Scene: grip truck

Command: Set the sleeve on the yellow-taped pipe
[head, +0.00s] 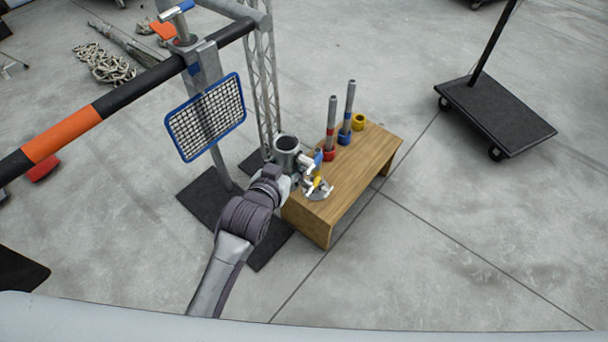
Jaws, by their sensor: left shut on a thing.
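My left gripper (311,170) is at the near left end of the wooden bench, shut on a small blue piece (318,157) that I take to be the sleeve. Just below it a yellow-taped part (317,182), seemingly the yellow-taped pipe, stands over a round silver base (320,193). The fingers and wrist partly hide both. I cannot tell whether the sleeve is touching the pipe or around it. My right gripper is not in view.
On the bench (356,175) stand a red-taped pipe (331,108) and a blue-taped pipe (349,98). A yellow ring (359,121) is at the far end. A truss stand with a blue-framed mesh panel (206,116) is left. A black cart (496,114) is right.

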